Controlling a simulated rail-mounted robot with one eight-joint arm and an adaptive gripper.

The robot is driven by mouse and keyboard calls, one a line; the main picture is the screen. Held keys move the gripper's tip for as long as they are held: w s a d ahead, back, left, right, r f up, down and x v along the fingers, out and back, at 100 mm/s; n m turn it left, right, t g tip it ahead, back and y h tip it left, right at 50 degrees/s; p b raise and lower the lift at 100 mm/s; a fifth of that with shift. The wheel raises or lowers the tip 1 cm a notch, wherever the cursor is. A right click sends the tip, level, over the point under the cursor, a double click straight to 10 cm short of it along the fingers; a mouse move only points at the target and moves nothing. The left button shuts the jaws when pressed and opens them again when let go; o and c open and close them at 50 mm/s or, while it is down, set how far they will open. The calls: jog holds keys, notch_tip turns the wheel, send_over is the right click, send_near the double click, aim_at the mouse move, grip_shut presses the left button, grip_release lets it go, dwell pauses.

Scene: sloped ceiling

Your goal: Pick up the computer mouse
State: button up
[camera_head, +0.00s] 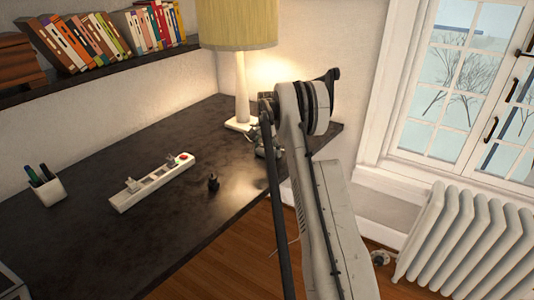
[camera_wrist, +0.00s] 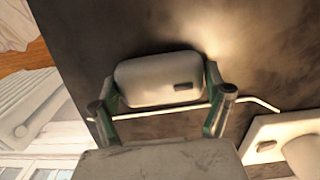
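The computer mouse (camera_wrist: 160,78) is a pale, rounded block with a small dark mark, lying on the dark desk in the wrist view. My gripper (camera_wrist: 160,80) is over it with its fingers spread, one at each end of the mouse. The left fingertip is very close to the mouse. A narrow gap seems to show at the right one; contact is unclear. In the head view my gripper (camera_head: 265,148) is low over the desk's far right part, by the lamp, and the mouse cannot be made out there.
The lamp (camera_head: 242,85) stands close behind my gripper; its pale base (camera_wrist: 265,135) is at the wrist view's lower right. A thin pale line crosses the desk beneath the fingers.

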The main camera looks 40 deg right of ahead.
jog(key=c, duration=0.6)
jog(key=shift+r, duration=0.1)
